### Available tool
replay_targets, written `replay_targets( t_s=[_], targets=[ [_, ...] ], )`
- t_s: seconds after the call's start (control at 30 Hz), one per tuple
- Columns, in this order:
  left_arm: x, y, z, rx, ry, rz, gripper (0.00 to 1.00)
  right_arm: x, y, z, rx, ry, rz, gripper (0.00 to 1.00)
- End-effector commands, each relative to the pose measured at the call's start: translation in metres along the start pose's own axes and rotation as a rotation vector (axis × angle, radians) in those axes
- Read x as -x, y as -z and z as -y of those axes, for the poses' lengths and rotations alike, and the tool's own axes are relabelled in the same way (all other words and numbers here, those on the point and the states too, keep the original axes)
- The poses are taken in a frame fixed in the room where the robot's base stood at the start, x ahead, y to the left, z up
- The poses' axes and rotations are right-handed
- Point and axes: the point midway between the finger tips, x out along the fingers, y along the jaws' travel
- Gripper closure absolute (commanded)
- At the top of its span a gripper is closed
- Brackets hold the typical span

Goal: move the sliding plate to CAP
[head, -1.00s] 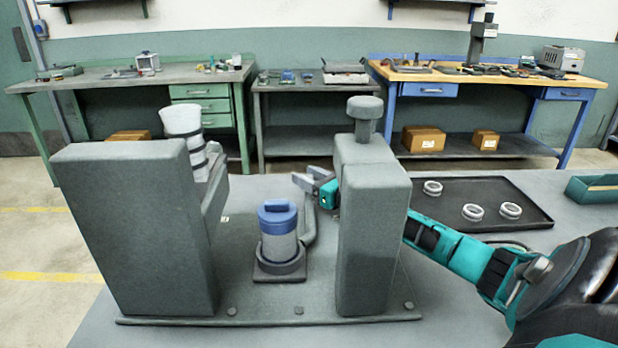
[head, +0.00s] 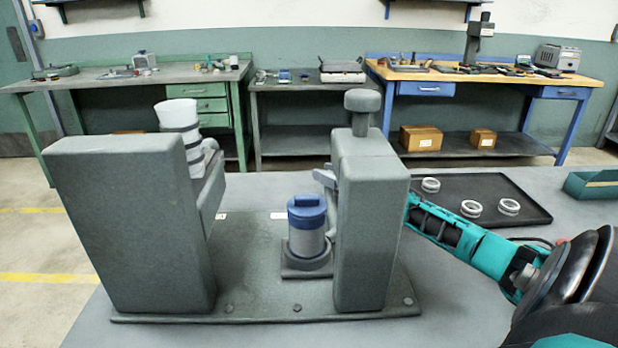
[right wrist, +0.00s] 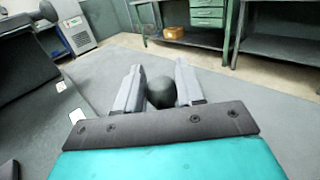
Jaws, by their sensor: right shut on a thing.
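The sliding plate (head: 290,272) is a dark square on the grey base of the grinder, close to the left side of the right-hand block. It bears a grey cup with a blue lid (head: 306,217). My right gripper (head: 326,177) is mostly hidden behind that block. In the right wrist view my right gripper (right wrist: 159,77) has its two grey fingers on either side of a dark round knob (right wrist: 160,93) and is shut on it. Two small white labels lie on the base, one left (head: 221,216) and one right (head: 278,215); their lettering is unreadable. My left gripper is out of view.
The left block (head: 130,230) carries a white cup-shaped hopper (head: 178,115). The right block (head: 368,230) has a round-topped post and hides part of my arm. A black tray (head: 455,190) with white rings lies at right, beside a green bin (head: 592,186).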

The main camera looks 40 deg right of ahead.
Motion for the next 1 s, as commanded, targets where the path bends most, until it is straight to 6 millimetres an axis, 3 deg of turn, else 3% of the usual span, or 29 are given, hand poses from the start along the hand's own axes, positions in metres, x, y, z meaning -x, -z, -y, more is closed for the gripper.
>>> replay_targets(
  t_s=[0.1,0.3,0.7,0.73,0.93,1.0],
  targets=[
    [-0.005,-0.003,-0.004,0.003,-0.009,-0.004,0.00,0.026,0.006,0.026,0.003,0.006,-0.007,1.00],
    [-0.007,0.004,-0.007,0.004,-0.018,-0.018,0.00,0.054,0.003,0.054,0.002,0.004,-0.005,1.00],
    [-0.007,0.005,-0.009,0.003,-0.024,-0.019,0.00,0.061,0.001,0.062,0.002,0.006,-0.006,1.00],
    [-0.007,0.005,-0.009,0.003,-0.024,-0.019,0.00,0.061,0.001,0.062,0.002,0.007,-0.006,0.60],
    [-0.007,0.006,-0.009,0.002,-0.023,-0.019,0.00,0.060,0.001,0.061,0.002,0.005,-0.004,0.41],
    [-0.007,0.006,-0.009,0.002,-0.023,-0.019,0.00,0.060,0.000,0.061,0.002,0.003,-0.004,0.40]
  ],
)
